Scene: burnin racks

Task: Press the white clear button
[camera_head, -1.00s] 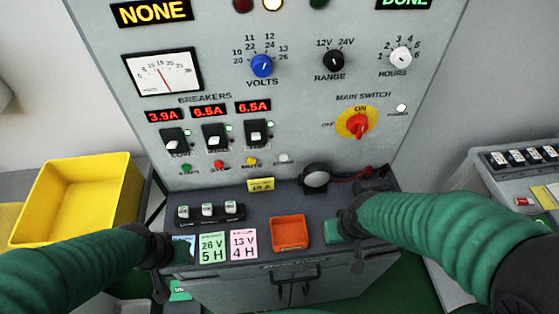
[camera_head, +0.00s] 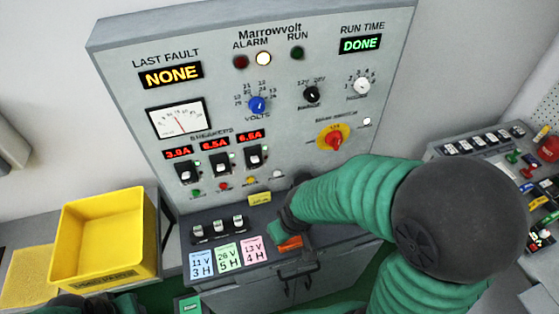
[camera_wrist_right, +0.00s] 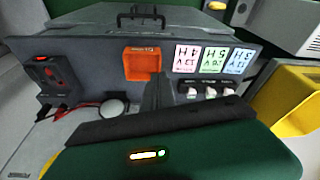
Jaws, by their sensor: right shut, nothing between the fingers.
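The white clear button (camera_head: 278,174) is the rightmost in the row of small buttons low on the grey upright panel (camera_head: 215,60). Its label is too small to read. My right gripper is at the shelf below it, near the orange tray (camera_head: 290,243), and does not touch the button. My wrist hides most of the gripper in the head view. In the right wrist view, its dark fingers (camera_wrist_right: 157,95) are shut and empty in front of the orange tray (camera_wrist_right: 142,64). The button is not clear there. Only a bit of my left arm shows, at the lower left.
Green (camera_head: 197,192), red (camera_head: 223,186) and yellow (camera_head: 250,180) buttons sit left of the white one. Breakers stand above them. Three cards and a small switch block (camera_head: 218,229) are on the shelf. A yellow bin (camera_head: 104,279) stands left.

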